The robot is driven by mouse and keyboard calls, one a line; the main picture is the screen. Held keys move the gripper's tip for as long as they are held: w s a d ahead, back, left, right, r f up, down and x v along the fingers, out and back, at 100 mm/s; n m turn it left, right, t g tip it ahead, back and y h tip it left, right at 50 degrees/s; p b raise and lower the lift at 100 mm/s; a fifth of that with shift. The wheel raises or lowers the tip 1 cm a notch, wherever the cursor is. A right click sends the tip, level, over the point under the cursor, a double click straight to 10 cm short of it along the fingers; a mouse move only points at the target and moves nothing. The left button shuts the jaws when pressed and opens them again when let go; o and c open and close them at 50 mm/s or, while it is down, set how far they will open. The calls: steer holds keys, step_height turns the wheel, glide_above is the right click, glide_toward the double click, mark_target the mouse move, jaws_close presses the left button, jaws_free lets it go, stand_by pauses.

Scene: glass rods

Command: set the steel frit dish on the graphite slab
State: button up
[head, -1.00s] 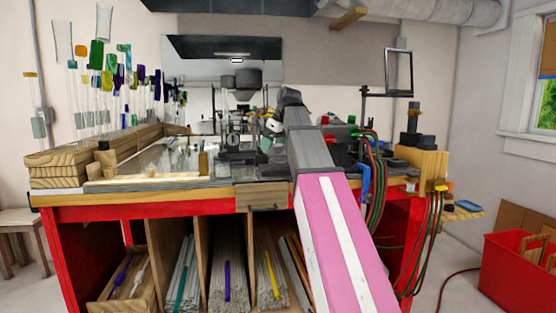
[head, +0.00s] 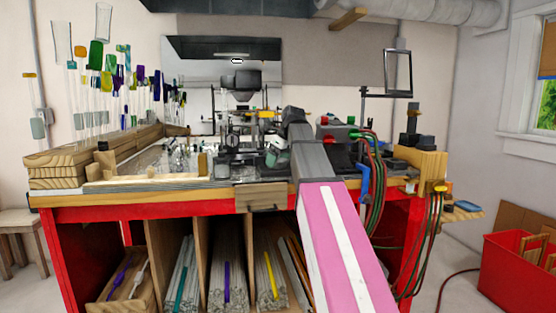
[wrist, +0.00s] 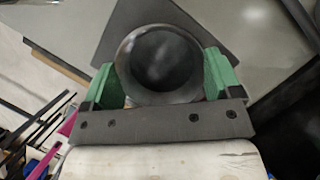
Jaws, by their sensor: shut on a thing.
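The steel frit dish (wrist: 160,58) is a round, dark grey bowl with a lighter rim in the wrist view. My gripper (wrist: 160,80) has green fingers, one on each side of the dish, and is shut on it. A flat dark grey plate, which looks like the graphite slab (wrist: 205,28), shows behind and beyond the dish. The dish overlaps it in the picture; I cannot tell whether they touch. In the head view my gripper (head: 278,158) is small, low over the bench, and the dish and slab cannot be made out there.
The wooden bench top (head: 130,186) is crowded with glassware and dark apparatus at its middle. A torch with red and green knobs and hoses (head: 350,138) stands right of my arm. Wooden blocks with upright coloured glass rods (head: 65,165) stand at the left.

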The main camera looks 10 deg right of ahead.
steer(key=o, duration=0.8)
steer(key=v, duration=1.2)
steer(key=shift+r, duration=0.1)
